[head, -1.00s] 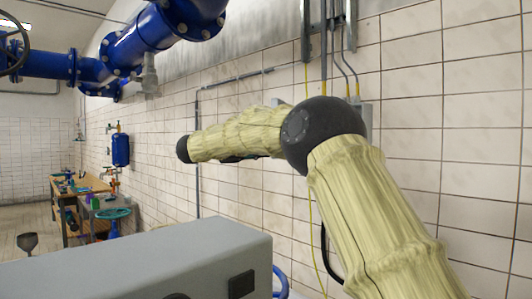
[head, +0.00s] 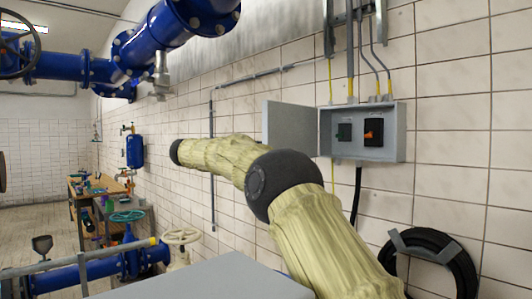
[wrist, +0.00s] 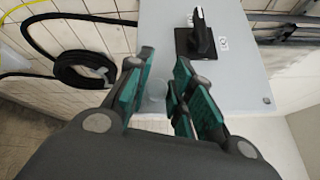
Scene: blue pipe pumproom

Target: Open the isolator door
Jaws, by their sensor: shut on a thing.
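The grey isolator box (head: 362,132) is on the tiled wall in the head view. Its door (head: 290,125) stands swung out to the left, and a dark switch and an orange-and-black switch show inside. My gripper is hidden in the head view. In the wrist view, my gripper (wrist: 155,90) has its teal-padded fingers closed on a pale round knob (wrist: 153,100) at the grey door panel (wrist: 245,75). A black rotary handle (wrist: 200,40) sits on that panel, beyond the fingers.
A coiled black hose (head: 440,262) hangs on the wall right of and below the box. Conduits (head: 350,55) run down into the box top. Blue pipework with a cream handwheel (head: 182,238) is at lower left. A workbench (head: 100,190) stands farther back. Open floor lies at far left.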

